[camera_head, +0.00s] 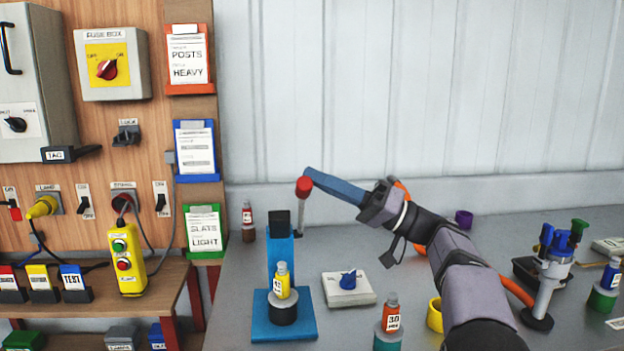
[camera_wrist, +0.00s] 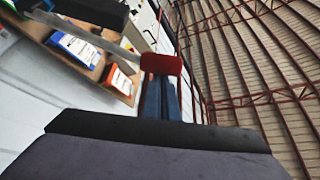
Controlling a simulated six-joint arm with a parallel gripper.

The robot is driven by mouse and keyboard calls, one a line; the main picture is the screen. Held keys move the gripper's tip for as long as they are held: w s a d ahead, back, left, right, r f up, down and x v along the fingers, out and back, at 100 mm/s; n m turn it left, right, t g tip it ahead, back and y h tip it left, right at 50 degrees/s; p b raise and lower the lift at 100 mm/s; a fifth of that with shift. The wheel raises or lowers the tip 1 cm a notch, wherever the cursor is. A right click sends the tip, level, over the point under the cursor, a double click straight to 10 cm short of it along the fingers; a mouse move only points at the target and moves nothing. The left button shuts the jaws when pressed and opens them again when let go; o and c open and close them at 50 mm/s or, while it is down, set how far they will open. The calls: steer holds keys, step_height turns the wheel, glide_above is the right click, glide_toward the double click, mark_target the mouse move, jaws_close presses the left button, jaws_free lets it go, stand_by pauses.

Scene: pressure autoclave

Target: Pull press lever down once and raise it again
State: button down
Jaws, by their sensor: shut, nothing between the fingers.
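The press is a blue stand (camera_head: 280,250) with a black head on a blue base plate, on the grey bench. Its lever (camera_head: 301,214) is a grey rod with a red knob (camera_head: 304,187) at its upper end, standing raised to the right of the press head. My gripper (camera_head: 308,174) has blue fingers, shut with nothing between them, and its tips are right at the red knob. In the wrist view the red knob (camera_wrist: 161,64) is just beyond the fingertips; I cannot tell whether they touch. A yellow bottle (camera_head: 283,281) stands on a black round piece under the press head.
A white box with a blue knob (camera_head: 348,287) sits right of the press. A wooden panel (camera_head: 140,150) with switches is at left.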

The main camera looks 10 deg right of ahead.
steer(key=s+f+b, duration=0.7)
steer(key=f+b, duration=0.1)
steer(key=b, duration=0.9)
steer(key=shift+s+n, duration=0.15)
steer(key=shift+n, duration=0.15)
steer(key=shift+r, duration=0.1)
step_height(320, 180, up, 4)
steer(key=p, duration=0.4)
steer(key=d+f, duration=0.5)
steer(key=d, duration=0.4)
steer(key=shift+d, duration=0.2)
